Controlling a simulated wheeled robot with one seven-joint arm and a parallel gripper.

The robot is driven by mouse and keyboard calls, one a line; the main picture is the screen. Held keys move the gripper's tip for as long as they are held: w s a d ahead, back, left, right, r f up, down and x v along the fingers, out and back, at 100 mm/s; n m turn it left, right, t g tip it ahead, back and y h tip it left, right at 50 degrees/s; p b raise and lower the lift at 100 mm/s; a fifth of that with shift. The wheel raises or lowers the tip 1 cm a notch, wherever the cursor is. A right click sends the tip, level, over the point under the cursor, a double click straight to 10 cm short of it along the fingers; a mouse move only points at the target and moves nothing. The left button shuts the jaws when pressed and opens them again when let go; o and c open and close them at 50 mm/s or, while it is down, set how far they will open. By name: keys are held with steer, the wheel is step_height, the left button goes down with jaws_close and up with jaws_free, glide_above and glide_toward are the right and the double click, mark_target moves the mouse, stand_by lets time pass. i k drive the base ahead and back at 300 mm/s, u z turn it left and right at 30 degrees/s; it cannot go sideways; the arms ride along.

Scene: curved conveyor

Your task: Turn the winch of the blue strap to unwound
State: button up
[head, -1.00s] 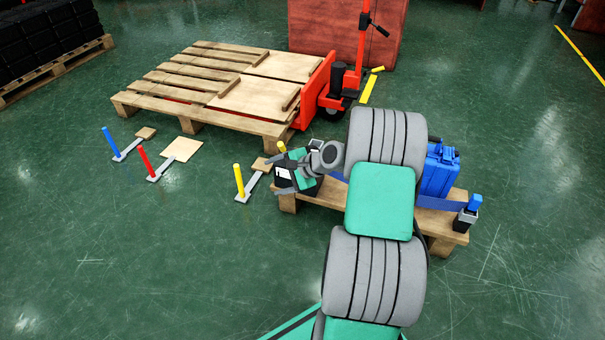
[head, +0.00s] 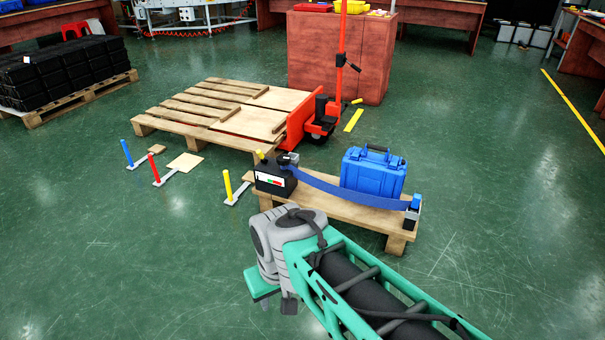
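The blue strap (head: 335,189) runs across the front of a blue case (head: 373,173) on a small wooden pallet (head: 345,211). Its left end meets a dark fitting (head: 288,159) by a black box (head: 274,179). Its right end meets a small black and grey fitting with a blue top (head: 412,211) at the pallet's right edge. I cannot tell which fitting is the winch or how far it is wound. My arm's green link and grey joint are in front of the pallet. I cannot make out my gripper's fingers.
A larger pallet (head: 168,121) with a red pallet jack (head: 318,125) stands behind. Blue (head: 126,152), red (head: 154,167) and yellow (head: 228,186) posts stand on floor plates to the left. The floor at the left front and right is clear.

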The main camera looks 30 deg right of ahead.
mark_target(282, 160)
steer(key=u, duration=1)
steer(key=i, duration=1.1)
steer(key=z, duration=0.55)
steer(key=i, duration=0.7)
steer(key=z, duration=1.1)
steer(key=i, duration=0.65)
steer(key=u, duration=0.05)
